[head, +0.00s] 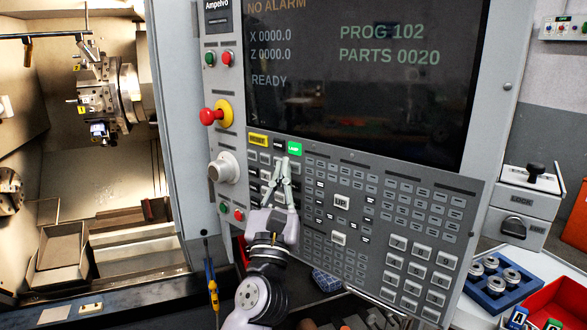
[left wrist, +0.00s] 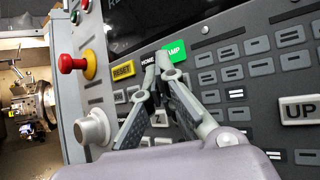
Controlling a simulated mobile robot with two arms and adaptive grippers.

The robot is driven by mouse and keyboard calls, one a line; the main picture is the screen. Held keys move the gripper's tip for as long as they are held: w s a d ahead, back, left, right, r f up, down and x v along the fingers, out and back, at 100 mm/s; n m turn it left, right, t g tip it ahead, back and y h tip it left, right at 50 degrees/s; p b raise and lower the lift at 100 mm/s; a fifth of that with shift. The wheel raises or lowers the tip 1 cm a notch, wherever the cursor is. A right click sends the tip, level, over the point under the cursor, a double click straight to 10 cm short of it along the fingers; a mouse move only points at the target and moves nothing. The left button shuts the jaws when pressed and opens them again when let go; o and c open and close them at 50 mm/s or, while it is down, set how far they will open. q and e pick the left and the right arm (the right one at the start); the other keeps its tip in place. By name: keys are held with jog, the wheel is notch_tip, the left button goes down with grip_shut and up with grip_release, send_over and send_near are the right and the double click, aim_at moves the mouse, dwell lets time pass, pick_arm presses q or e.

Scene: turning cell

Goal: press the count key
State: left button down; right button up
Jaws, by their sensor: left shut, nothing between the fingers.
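The control panel (head: 330,235) stands upright with many grey keys, a yellow RESET key (head: 258,139), a green LAMP key (head: 294,148) and a pale UP key (head: 341,201). I cannot read a count label on any key. The screen (head: 360,75) reads NO ALARM, READY, PROG 102 and PARTS 0020. My left gripper (head: 283,162) is shut and empty, its tips pointing up just below the LAMP key. In the left wrist view the tips (left wrist: 162,57) overlap the panel between the HOME key (left wrist: 147,62) and the LAMP key; contact cannot be told. The fingers hide some keys.
A red emergency knob (head: 211,116) and a white dial (head: 223,167) stick out left of the keys. The open lathe chamber with its turret (head: 105,95) lies further left. A blue tray (head: 495,284) with metal rings stands at the lower right.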

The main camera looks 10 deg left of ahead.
pick_arm(q)
jog(key=shift+w+d, duration=0.2)
jog(key=shift+w, duration=0.1)
jog(key=shift+w+d, duration=0.15)
jog(key=shift+w, duration=0.15)
dwell(0.7)
jog(key=shift+s, duration=0.1)
jog(key=shift+s+a+p, duration=0.3)
jog(key=shift+s+a, duration=0.1)
jog(key=shift+s, duration=0.2)
jog(key=shift+s, duration=0.1)
jog(key=s, duration=0.1)
jog(key=s+a+p, duration=0.1)
jog(key=s, duration=0.1)
jog(key=s+a+p, duration=0.1)
jog(key=shift+s, duration=0.15)
dwell(0.7)
